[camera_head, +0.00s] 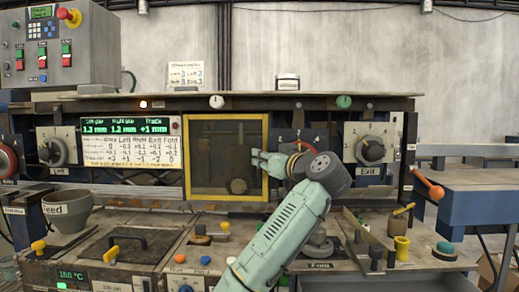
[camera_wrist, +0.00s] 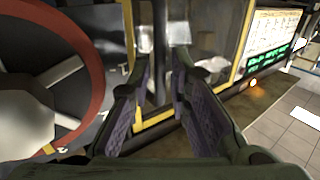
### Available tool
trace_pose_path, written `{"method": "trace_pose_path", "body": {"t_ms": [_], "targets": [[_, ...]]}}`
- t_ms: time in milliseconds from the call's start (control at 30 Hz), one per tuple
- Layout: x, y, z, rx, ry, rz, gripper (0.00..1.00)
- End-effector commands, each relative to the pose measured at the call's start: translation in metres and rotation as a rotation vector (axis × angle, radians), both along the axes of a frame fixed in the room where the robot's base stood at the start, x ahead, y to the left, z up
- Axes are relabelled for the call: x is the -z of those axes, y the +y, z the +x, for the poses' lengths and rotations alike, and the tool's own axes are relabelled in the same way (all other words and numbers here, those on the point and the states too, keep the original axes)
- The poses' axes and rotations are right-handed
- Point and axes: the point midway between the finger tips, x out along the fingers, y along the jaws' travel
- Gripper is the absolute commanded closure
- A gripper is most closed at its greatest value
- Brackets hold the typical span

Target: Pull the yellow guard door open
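The yellow guard door (camera_head: 226,117) is in the middle of the machine front in the head view, with a yellow frame around a dark see-through panel. It looks shut, flush with the front. My gripper (camera_head: 256,158) is in front of the door's right edge, with the arm reaching up from below. In the wrist view my gripper (camera_wrist: 160,78) has its two fingers apart. A dark upright bar, perhaps the door handle (camera_wrist: 158,45), shows between them; I cannot tell whether they touch it. The door's yellow frame also shows in the wrist view (camera_wrist: 246,38).
A red-rimmed wheel (camera_wrist: 92,55) is close on the left of the wrist view. A green display panel (camera_head: 126,127) is left of the door, and a dial (camera_head: 372,149) is to the right.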

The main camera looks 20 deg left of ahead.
Motion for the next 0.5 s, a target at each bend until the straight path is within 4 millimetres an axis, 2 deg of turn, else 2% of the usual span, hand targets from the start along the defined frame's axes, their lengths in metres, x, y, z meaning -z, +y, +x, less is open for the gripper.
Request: {"method": "trace_pose_path", "body": {"t_ms": [200,500], "targets": [[-0.002,0.017,0.014,0.0,0.0,0.001,0.82],[0.0,0.019,0.017,0.001,-0.001,0.001,0.82]]}}
